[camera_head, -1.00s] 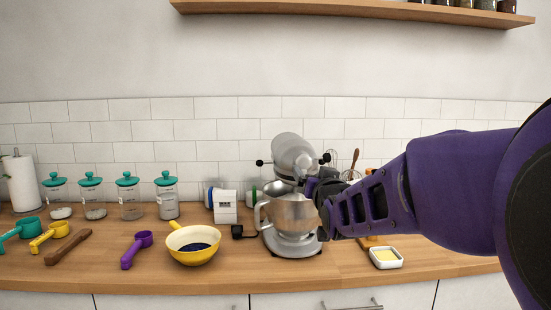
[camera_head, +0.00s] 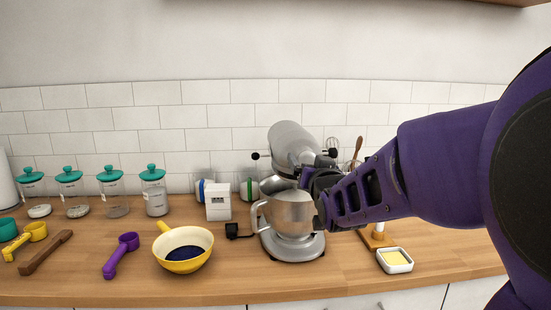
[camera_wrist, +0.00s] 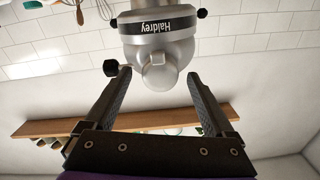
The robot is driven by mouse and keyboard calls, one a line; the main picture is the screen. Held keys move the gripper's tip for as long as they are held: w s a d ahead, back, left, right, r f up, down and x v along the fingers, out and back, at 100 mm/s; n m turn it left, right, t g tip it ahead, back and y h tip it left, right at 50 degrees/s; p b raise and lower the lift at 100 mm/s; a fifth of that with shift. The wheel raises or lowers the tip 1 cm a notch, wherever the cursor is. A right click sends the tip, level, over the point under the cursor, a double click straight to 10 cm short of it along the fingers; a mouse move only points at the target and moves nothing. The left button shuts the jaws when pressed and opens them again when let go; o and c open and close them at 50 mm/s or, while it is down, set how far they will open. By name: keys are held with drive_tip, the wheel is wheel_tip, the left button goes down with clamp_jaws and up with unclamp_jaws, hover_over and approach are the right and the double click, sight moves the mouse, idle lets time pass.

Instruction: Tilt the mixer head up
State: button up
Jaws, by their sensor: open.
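The silver stand mixer stands on the counter, its metal bowl (camera_head: 288,215) on the base. Its head (camera_head: 291,143) is tilted up above the bowl in the head view. My gripper (camera_head: 312,180) is by the head's lower right side, partly hidden by my purple wrist. In the wrist view the mixer head (camera_wrist: 158,48), with its "Haldrey" band and black knobs, shows ahead of the open fingers (camera_wrist: 156,78). The fingers are spread to either side of its rounded end with nothing held between them. Whether a finger touches the head is unclear.
A yellow bowl (camera_head: 182,250), a white box (camera_head: 218,201) and teal-lidded jars (camera_head: 153,190) stand left of the mixer. A butter dish (camera_head: 395,260) sits to the right under my arm. Whisks and a wooden stand are behind the arm.

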clamp_jaws()
idle(0.5)
